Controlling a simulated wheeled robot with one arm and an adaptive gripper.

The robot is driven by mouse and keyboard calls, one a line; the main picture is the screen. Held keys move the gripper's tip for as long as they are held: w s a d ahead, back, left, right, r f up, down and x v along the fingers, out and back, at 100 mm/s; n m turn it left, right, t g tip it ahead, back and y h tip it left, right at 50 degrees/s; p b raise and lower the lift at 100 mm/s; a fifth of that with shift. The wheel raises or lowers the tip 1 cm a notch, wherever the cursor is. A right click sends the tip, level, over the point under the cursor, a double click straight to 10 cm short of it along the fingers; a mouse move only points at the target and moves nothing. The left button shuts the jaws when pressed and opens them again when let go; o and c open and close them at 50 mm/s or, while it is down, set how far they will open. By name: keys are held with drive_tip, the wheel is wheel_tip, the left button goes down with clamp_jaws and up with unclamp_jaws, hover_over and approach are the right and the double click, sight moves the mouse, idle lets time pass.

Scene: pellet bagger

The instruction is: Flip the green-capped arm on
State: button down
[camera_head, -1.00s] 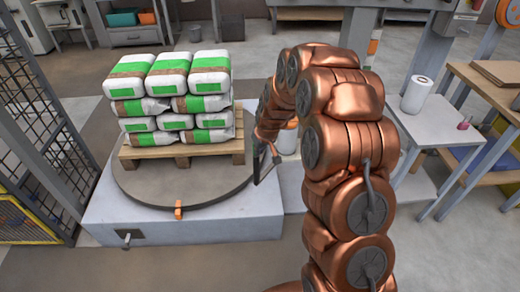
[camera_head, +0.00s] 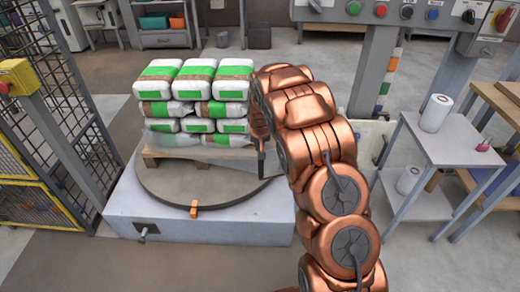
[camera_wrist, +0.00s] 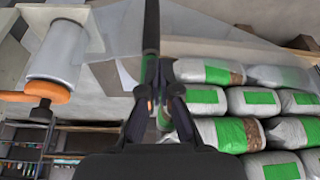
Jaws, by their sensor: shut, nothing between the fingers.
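A control panel (camera_head: 418,22) stands at the upper right of the head view.
Bags with green labels (camera_head: 204,68) are stacked on a wooden pallet (camera_head: 160,153) on a round turntable (camera_head: 160,187). A film roll with an orange end (camera_wrist: 55,55) is close on the left in the wrist view. A mesh fence (camera_head: 85,100) stands left, a small table (camera_head: 450,150) right.

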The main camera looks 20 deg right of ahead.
drive_tip(key=shift+w+r, duration=0.2)
drive_tip(key=shift+w, duration=0.6)
drive_tip(key=shift+w+r, duration=0.15)
drive_tip(key=shift+r, duration=0.05)
drive_tip(key=shift+a, duration=0.1)
drive_tip(key=s+a+r, duration=0.4)
drive_tip(key=s+r, duration=0.3)
drive_tip(key=r, duration=0.1)
drive_tip(key=shift+a+r, duration=0.2)
drive_tip(key=shift+a, duration=0.05)
idle(0.4)
